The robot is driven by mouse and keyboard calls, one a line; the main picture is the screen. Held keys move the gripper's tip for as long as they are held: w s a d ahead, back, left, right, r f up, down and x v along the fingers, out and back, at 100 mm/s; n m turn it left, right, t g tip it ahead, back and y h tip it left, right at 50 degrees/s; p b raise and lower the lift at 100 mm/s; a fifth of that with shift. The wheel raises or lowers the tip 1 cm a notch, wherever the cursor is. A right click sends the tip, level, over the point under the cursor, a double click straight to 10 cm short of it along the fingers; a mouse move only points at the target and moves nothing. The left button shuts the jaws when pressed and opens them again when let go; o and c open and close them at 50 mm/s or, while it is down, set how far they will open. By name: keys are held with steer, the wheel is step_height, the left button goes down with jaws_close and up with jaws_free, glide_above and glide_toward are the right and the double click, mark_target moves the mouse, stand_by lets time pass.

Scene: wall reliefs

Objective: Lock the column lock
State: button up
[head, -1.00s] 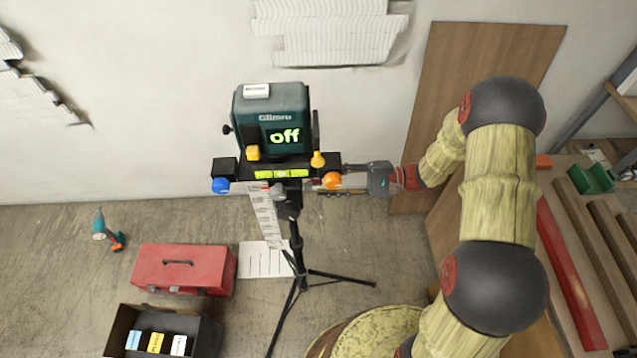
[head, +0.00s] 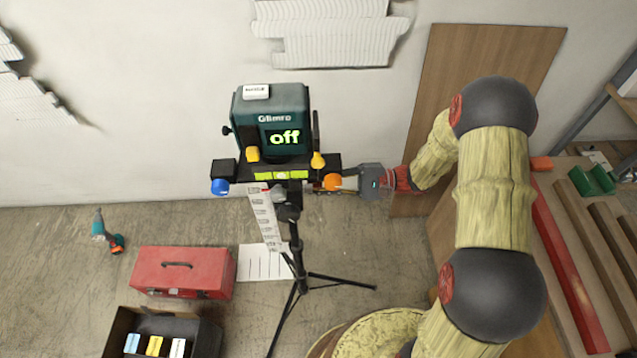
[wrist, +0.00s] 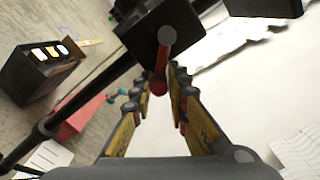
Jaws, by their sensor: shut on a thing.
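The column lock shows as a red lever (wrist: 164,60) with a pale round end, on a black block (wrist: 145,30) of the tripod, in the wrist view. My gripper (wrist: 161,80) has its fingers close on both sides of the lever's lower red end and is shut on it. In the head view my gripper (head: 326,187) reaches in from the right, just beside the orange knob (head: 333,182). The fingertips and the lock are largely hidden there. The tripod (head: 297,250) stands upright under a dark green device (head: 272,118) whose screen reads "off".
A blue knob (head: 220,187), yellow knobs and a bubble level (head: 281,175) sit on the tripod's head. A white marked strip (head: 264,215) hangs beside the column. A red toolbox (head: 182,271) and a black bin (head: 200,330) stand on the floor at left. A wooden panel leans behind my arm.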

jaws_close()
steer(key=shift+s+p, duration=0.15)
steer(key=shift+p, duration=0.2)
steer(key=s+m+p, duration=0.1)
steer(key=m+p, duration=0.2)
steer(key=s+f+m+p, duration=0.1)
steer(key=m+p, duration=0.2)
steer(key=s+m+p, duration=0.1)
steer(key=m+p, duration=0.2)
steer(key=shift+s+f, duration=0.3)
steer(key=shift+f, duration=0.05)
steer(key=shift+s+a, duration=0.1)
steer(key=o, duration=0.7)
jaws_free()
steer(key=d, duration=1.2)
steer(key=shift+s, duration=0.15)
